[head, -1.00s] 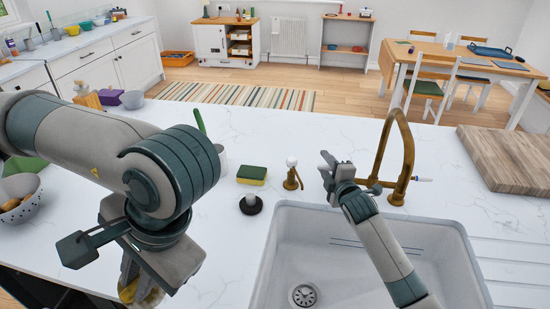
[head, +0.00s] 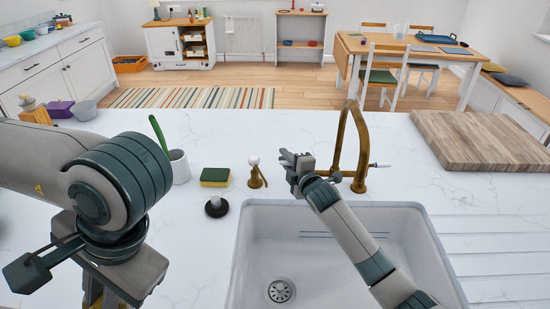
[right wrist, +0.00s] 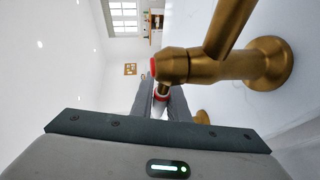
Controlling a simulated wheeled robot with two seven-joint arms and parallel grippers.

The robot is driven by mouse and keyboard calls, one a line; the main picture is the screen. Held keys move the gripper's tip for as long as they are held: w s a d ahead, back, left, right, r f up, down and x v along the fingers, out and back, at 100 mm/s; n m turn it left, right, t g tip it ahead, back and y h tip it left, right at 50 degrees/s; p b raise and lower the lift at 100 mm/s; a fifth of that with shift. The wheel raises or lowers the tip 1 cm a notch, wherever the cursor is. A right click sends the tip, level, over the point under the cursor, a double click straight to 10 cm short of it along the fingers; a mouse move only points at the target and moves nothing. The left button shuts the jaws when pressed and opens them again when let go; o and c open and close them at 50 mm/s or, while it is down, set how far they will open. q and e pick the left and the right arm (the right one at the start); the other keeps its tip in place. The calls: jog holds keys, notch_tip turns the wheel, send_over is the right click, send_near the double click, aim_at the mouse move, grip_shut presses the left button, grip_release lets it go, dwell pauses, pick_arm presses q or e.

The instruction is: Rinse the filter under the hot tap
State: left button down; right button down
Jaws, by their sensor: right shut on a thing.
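The brass tap (head: 362,140) arches up behind the white sink (head: 240,262). A side lever with a white handle (head: 379,165) sticks out to its right. In the right wrist view the tap (right wrist: 215,68) has a red disc on its near end, with a white handle with a red band (right wrist: 161,97) below it. My right gripper (head: 290,158), at the left of the tap, is shut on that red-banded handle. My left gripper (head: 95,292) is low at the bottom left, its fingers largely cut off by the frame. I cannot make out the filter. No water shows at the spout.
A green and yellow sponge (head: 215,177), a black-based round tool (head: 216,207), a small brass piece with a white knob (head: 256,174) and a cup (head: 180,167) stand left of the sink. A wooden board (head: 480,140) lies at right.

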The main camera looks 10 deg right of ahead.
pick_arm(q)
jog(key=shift+d+r, duration=0.1)
jog(key=shift+r, duration=0.2)
pick_arm(e)
jog(key=shift+s+a+r+n+y, duration=0.15)
jog(key=shift+s+n+y, duration=0.15)
jog(key=shift+n+y, duration=0.4)
pick_arm(q)
jog(key=shift+f, duration=0.1)
pick_arm(e)
jog(key=shift+s+a+n+g+y, duration=0.3)
jog(key=shift+n+y, duration=0.2)
jog(key=shift+y, duration=0.4)
jog(key=shift+s+y, duration=0.1)
jog(key=shift+y, duration=0.2)
jog(key=shift+a, duration=0.1)
jog(key=c, duration=1.7)
grip_release()
pick_arm(q)
jog(key=shift+f, duration=0.1)
pick_arm(e)
jog(key=shift+s, duration=0.1)
